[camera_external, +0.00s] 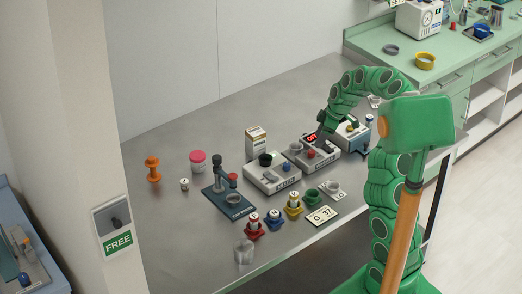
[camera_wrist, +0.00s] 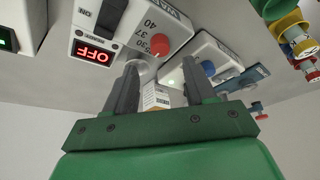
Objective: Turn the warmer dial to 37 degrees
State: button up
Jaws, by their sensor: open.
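The warmer (camera_external: 314,161) is a light box on the steel table with a red dial (camera_external: 311,154) on its front. In the wrist view the warmer (camera_wrist: 128,30) appears turned over, with the red dial (camera_wrist: 159,44) beside the numbers 37 and 40. Its red display (camera_wrist: 95,52) reads OFF, and a black switch (camera_wrist: 112,18) sits near an ON label. The dial's pointer is too small to read. My gripper (camera_external: 319,132) is above the back of the warmer. In the wrist view my gripper (camera_wrist: 160,66) is open, its fingers apart and empty, with the dial beyond the fingertips.
A similar box with a blue knob (camera_external: 288,167) stands left of the warmer, and a blue-and-white device (camera_external: 352,137) stands right. A card reading 37 (camera_external: 321,215), a green cup (camera_external: 313,196) and a yellow holder (camera_external: 293,208) are in front. The table's left rear is clear.

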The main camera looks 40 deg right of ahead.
aim_at(311, 151)
jog(key=shift+x, duration=3.2)
grip_shut()
